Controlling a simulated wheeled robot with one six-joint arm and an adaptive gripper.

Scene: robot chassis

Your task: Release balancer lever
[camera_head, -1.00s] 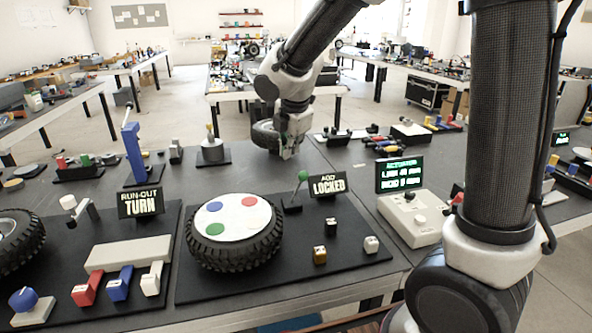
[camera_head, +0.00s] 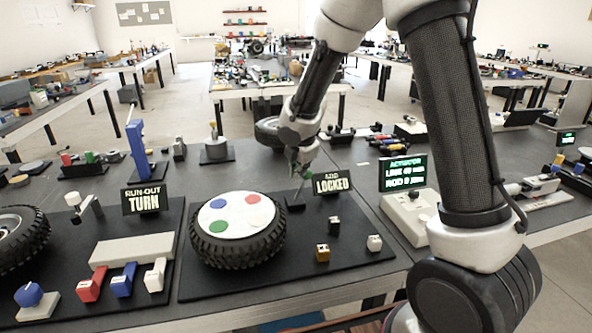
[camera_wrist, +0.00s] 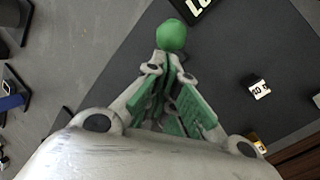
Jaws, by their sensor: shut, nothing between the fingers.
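The balancer lever has a round green knob (camera_wrist: 173,35) on a thin stem (camera_head: 299,192) rising from a small black base, beside the sign reading "ADD LOCKED" (camera_head: 333,183). In the head view the knob is hard to tell apart from my gripper (camera_head: 303,167), which is at the top of the lever. In the wrist view my gripper (camera_wrist: 168,65) is shut and empty, and its fingertips are right at the knob's near edge. I cannot tell whether they touch it. The wheel (camera_head: 237,250), with colored dots on its white disc, lies left of the lever.
A yellow block (camera_head: 322,253), a black block (camera_head: 333,226) and a white block (camera_head: 374,243) stand on the black mat in front. The actuator box (camera_head: 410,212) with its green-text screen is to the right. The "RUN-OUT TURN" sign (camera_head: 145,200) is to the left.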

